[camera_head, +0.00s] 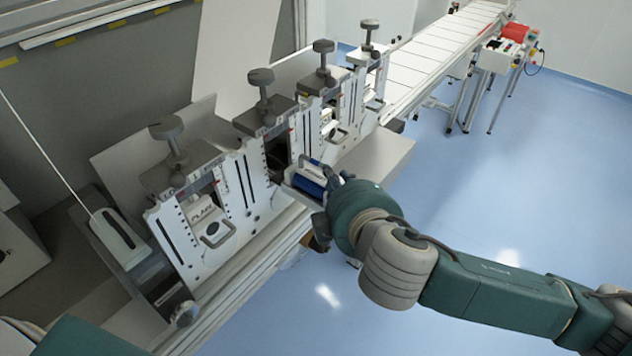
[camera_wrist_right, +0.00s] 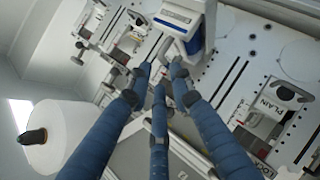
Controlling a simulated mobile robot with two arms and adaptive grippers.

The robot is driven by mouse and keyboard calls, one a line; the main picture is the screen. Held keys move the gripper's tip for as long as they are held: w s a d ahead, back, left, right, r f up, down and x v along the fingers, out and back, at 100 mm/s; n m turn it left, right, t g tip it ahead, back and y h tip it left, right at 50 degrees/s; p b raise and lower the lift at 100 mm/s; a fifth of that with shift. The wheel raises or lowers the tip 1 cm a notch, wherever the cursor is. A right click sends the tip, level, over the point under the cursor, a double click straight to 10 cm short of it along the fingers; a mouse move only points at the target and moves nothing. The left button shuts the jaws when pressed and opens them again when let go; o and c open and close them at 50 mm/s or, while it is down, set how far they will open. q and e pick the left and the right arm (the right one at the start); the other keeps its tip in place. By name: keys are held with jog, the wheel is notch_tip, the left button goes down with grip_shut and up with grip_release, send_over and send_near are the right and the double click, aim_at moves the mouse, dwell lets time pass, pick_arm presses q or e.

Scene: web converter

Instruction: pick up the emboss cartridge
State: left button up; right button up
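A blue and white cartridge (camera_head: 306,179), which I take as the emboss cartridge, sticks out in front of a dark open slot (camera_head: 278,158) in the machine's white front. No lettering on it can be read. It also shows at the top of the right wrist view (camera_wrist_right: 181,24), with a grey loop handle toward me. My right gripper (camera_head: 326,188) is at this handle. In the wrist view its blue fingers (camera_wrist_right: 161,72) close around the handle, though the exact contact is partly hidden. My left gripper is out of view.
A cartridge marked PLAIN (camera_head: 208,217) sits in the slot to the left. More stations with dark clamp knobs (camera_head: 324,46) stand further back. A conveyor (camera_head: 432,50) runs away at the back. The blue floor (camera_head: 500,170) on the right is clear.

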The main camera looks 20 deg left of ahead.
aim_at(315, 178)
jog(key=p+x, duration=0.1)
jog(key=x, duration=0.3)
jog(key=shift+a, duration=0.15)
jog(key=shift+w+a+r, duration=0.1)
jog(key=shift+w+a, duration=0.05)
jog(key=shift+w, duration=0.05)
jog(key=p+x, duration=0.2)
jog(key=x, duration=0.2)
jog(key=shift+a+r+p, duration=0.1)
jog(key=shift+a+p, duration=0.05)
jog(key=shift+p, duration=0.15)
jog(key=shift+w+a+f, duration=0.15)
jog(key=shift+w+f, duration=0.05)
jog(key=shift+f, duration=0.05)
grip_shut()
jog(key=shift+r, duration=0.1)
